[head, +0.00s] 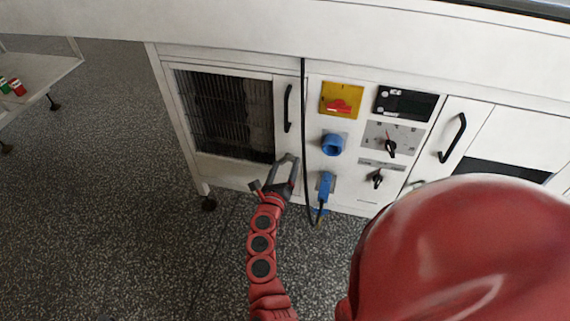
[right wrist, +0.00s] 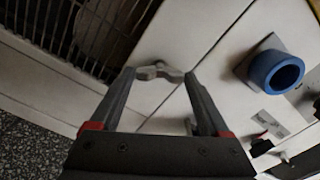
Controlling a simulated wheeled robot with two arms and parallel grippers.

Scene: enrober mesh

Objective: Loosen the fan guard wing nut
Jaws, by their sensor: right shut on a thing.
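The fan guard is a dark wire grille (head: 225,115) in a white frame, low on the left of the cabinet; its corner also shows in the right wrist view (right wrist: 75,28). The wing nut (right wrist: 158,71) is a small pale grey two-winged piece on the white frame beside the grille. My right gripper (right wrist: 159,74) is shut on it, one fingertip at each wing. In the head view the right gripper (head: 288,160) is at the lower right corner of the guard, and I cannot make out the nut there. My left gripper is not in view.
Right of the gripper are a hanging black cable (head: 304,130), a blue socket (head: 332,145), a blue plug (head: 325,185) and a yellow panel with a red switch (head: 341,100). A black door handle (head: 288,108) is just above. The speckled floor (head: 120,200) at left is clear.

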